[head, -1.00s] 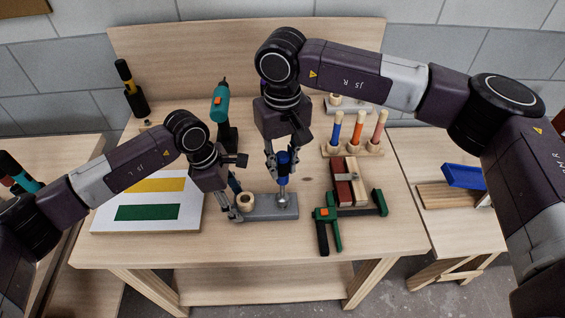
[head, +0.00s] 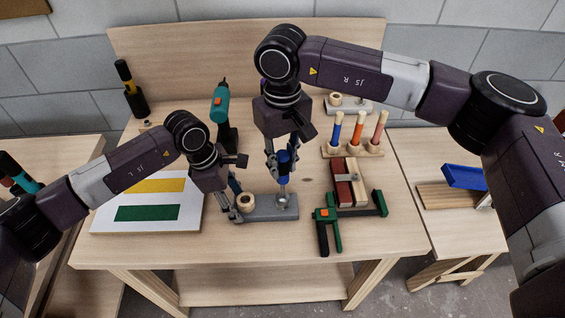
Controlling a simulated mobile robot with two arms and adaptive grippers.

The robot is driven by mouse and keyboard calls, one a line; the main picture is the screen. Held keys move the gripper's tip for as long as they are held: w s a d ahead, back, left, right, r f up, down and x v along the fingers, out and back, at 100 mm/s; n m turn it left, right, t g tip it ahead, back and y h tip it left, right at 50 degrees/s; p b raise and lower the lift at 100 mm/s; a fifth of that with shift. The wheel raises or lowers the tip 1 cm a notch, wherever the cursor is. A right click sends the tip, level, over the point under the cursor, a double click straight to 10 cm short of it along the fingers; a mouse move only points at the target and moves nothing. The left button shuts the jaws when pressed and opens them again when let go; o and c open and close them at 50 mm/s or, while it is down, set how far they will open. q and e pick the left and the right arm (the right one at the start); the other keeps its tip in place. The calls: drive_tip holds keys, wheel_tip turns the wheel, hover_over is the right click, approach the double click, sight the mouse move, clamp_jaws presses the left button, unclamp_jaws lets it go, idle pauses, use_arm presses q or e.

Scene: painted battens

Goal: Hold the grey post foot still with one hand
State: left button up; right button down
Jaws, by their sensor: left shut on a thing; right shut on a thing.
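The grey post foot (head: 268,213) is a flat block lying on the workbench near its front middle. A short pale wooden socket or peg (head: 245,202) stands at its left end. My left gripper (head: 233,206) is shut on the left end of the foot; its fingers are partly hidden by the wrist. My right gripper (head: 284,165) is shut on the blue handle (head: 285,157) of an upright driver-like tool. The tool's silver shaft (head: 283,188) reaches down to the right part of the foot. Exactly how its tip meets the foot is too small to tell.
A green and black clamp (head: 327,230) and a red and pale block (head: 344,185) lie to the right. Pegs with coloured handles (head: 357,134) stand behind them. A board with yellow and green stripes (head: 147,213) lies left. The bench (head: 240,254) is clear in front.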

sight(282, 154)
drive_tip(key=shift+r, duration=2.5)
use_arm(q)
drive_tip(key=o, duration=1.2)
drive_tip(key=shift+c, duration=0.2)
drive_tip(key=v, duration=1.2)
drive_tip(key=shift+f, duration=0.1)
use_arm(e)
drive_tip(key=shift+s, duration=0.1)
